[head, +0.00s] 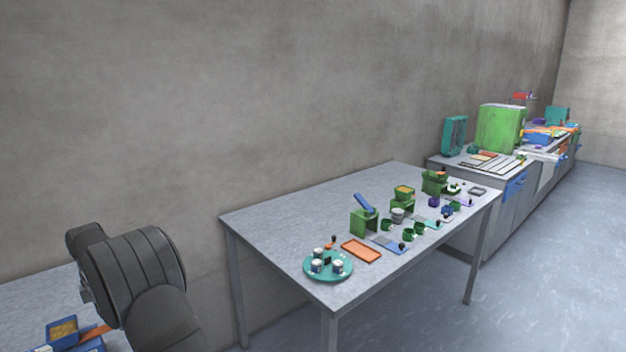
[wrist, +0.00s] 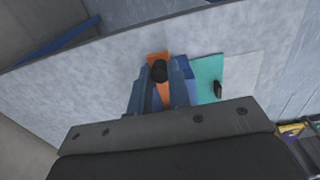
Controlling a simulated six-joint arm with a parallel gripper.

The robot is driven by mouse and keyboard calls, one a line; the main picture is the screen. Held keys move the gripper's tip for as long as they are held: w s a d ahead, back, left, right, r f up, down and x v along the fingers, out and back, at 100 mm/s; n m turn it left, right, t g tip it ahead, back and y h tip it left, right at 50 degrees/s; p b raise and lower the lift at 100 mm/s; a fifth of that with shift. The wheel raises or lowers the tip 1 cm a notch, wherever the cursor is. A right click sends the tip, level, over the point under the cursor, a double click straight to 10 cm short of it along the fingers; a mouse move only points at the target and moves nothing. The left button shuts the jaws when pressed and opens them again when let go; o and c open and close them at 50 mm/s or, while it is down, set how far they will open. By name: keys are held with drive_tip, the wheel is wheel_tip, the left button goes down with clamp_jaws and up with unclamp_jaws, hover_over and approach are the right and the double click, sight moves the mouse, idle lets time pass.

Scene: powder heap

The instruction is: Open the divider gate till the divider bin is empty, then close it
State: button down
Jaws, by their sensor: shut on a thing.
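In the wrist view my gripper (wrist: 160,77) is shut on a dark round knob (wrist: 159,69), with one finger on each side of it. The knob sits over an orange strip, which I take to be the divider gate (wrist: 158,56). In the head view a blue bin (head: 48,338) with tan powder (head: 63,328) in it stands at the lower left edge, likely the divider bin. An orange piece (head: 96,332) sticks out at its right. My arm covers part of this area, and my gripper does not show there. I cannot tell how far the gate is open.
In the wrist view a teal plate (wrist: 207,72) with a small black piece (wrist: 217,89) lies right of the knob. Grey table (wrist: 100,85) is bare to the left. In the head view another table (head: 290,215) holds an orange tray (head: 361,251) and green stands.

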drive_tip(key=c, duration=1.4)
unclamp_jaws()
drive_tip(key=shift+w+d, duration=0.15)
drive_tip(key=shift+r, duration=3.8)
drive_tip(key=shift+f, duration=0.15)
wheel_tip(320, 180, down, 7)
drive_tip(key=shift+f, duration=0.15)
drive_tip(key=shift+a, duration=0.2)
